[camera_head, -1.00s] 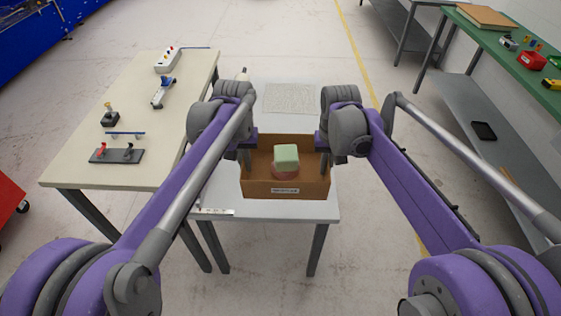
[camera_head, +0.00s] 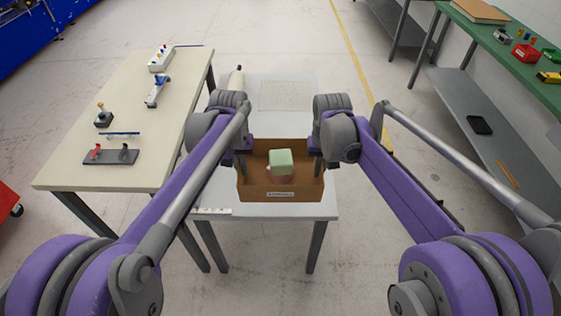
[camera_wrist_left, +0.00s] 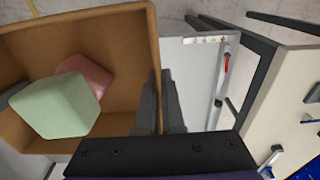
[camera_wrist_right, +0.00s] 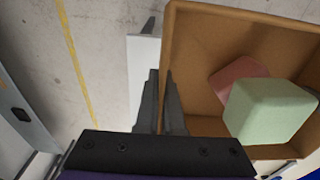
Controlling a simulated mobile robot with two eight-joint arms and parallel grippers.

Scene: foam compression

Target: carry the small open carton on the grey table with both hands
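The small open carton (camera_head: 250,189) is brown with a white label on its front and sits over the grey table (camera_head: 322,210). I cannot tell whether its base touches the table. Inside are a pale green foam block (camera_head: 281,161) and, partly hidden under it, a reddish block (camera_wrist_left: 88,75). My left gripper (camera_wrist_left: 160,95) is shut on the carton's left wall, one finger inside and one outside. My right gripper (camera_wrist_right: 160,95) is shut on the opposite wall in the same way. The carton looks level.
A green bench (camera_head: 490,50) with bins is on the right. Open floor lies to the right.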

